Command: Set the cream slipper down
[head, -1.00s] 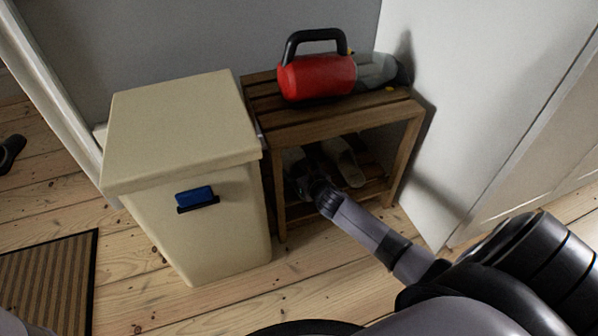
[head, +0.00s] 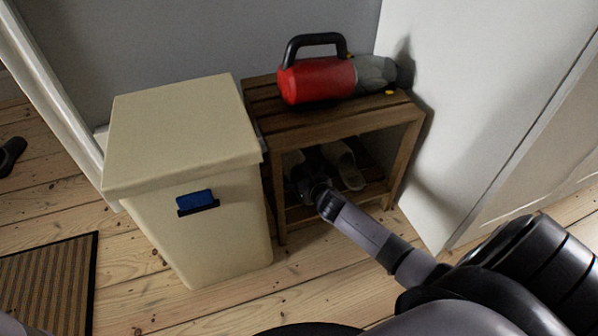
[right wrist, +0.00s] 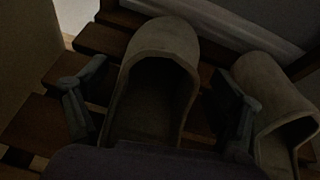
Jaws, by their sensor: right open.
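A cream slipper (right wrist: 155,85) rests on the slatted lower shelf (right wrist: 25,122) of the wooden rack, between the parted fingers of my right gripper (right wrist: 160,105). Its toe points away in the right wrist view. In the head view this slipper (head: 292,160) is dim and partly hidden by the gripper (head: 308,187), which reaches under the rack's top. A second cream slipper (right wrist: 270,110) lies to the right of the right finger, and shows in the head view (head: 345,166). My left gripper is not in view.
The wooden rack (head: 270,115) carries a red handheld vacuum (head: 318,80) on top. A cream bin (head: 180,130) stands close on its left and a white wall (head: 460,90) on its right. A striped mat (head: 45,285) and a dark slipper (head: 10,155) lie at left.

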